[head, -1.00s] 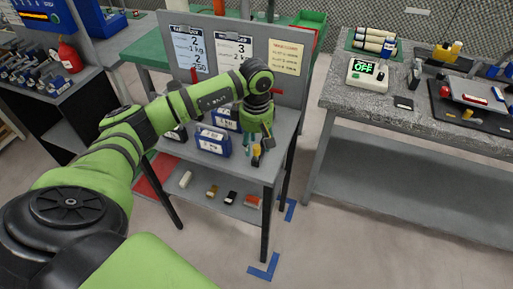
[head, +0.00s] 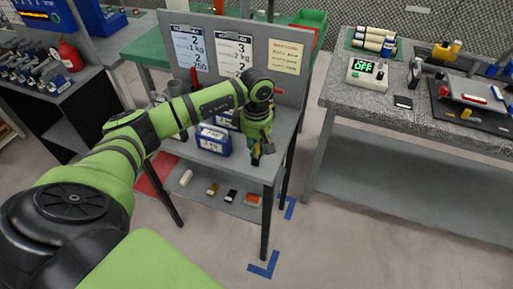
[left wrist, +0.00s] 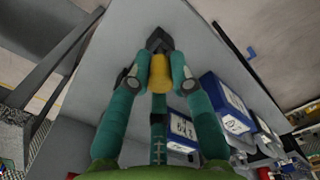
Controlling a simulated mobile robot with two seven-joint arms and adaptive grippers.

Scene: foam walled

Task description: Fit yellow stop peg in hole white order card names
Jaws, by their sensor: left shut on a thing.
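My left gripper (head: 256,158) hangs over the front right part of the grey bench (head: 262,172), pointing down. In the left wrist view its teal fingers (left wrist: 159,68) are shut on the yellow stop peg (left wrist: 158,76), a short yellow cylinder. Dark parts show just beyond the peg; I cannot tell whether the peg touches the bench. I cannot make out any hole. My right gripper is not in view.
Blue boxes with white labels (head: 213,139) stand left of the gripper; they also show in the left wrist view (left wrist: 225,103). A yellow card (head: 286,57) hangs beside the white ones. Small blocks lie on the lower shelf (head: 222,203). A stone-topped bench (head: 345,102) stands right.

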